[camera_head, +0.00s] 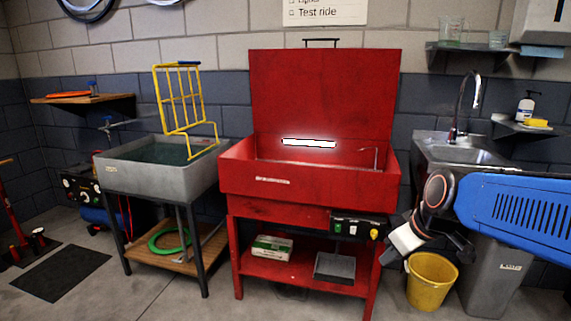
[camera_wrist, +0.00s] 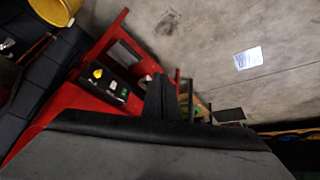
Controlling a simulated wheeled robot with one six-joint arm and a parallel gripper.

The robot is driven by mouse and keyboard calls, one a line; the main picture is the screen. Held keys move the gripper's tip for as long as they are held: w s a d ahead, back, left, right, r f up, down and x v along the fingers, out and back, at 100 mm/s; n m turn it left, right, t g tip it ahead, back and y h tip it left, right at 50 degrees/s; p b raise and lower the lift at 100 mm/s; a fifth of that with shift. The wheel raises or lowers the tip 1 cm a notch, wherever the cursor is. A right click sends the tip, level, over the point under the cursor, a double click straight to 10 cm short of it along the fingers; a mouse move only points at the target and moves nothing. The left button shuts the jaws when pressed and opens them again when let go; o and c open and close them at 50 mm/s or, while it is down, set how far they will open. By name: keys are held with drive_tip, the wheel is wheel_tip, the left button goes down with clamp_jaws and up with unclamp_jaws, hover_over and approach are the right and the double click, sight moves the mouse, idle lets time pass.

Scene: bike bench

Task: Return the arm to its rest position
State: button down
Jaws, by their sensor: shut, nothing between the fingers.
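My blue arm reaches in from the right edge of the head view. My gripper (camera_head: 388,257) hangs at its end, pointing down and left, in front of the red parts washer's right leg and left of the yellow bucket. In the wrist view the dark fingers (camera_wrist: 161,92) are together with nothing held between them. The red parts washer (camera_head: 300,185) stands with its lid up. Its control box (camera_head: 352,228) with a yellow knob is close to my gripper and also shows in the wrist view (camera_wrist: 108,83).
A yellow bucket (camera_head: 432,280) and a grey bin (camera_head: 492,280) stand below the steel sink (camera_head: 462,154). A grey wash tub (camera_head: 150,178) with a yellow rack is at left. Concrete floor is clear in front. A white paper (camera_wrist: 248,58) lies on the floor in the wrist view.

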drive_tip(key=s+d+f+m+h, duration=0.1)
drive_tip(key=s+d+f+m, duration=0.1)
drive_tip(key=s, duration=0.6)
drive_tip(key=s+d+f+m+h, duration=0.1)
drive_tip(key=s+m, duration=0.3)
drive_tip(key=s, duration=0.5)
drive_tip(key=shift+d+f+g, duration=0.3)
drive_tip(key=shift+d+f, duration=0.2)
drive_tip(key=shift+d, duration=0.05)
idle(0.5)
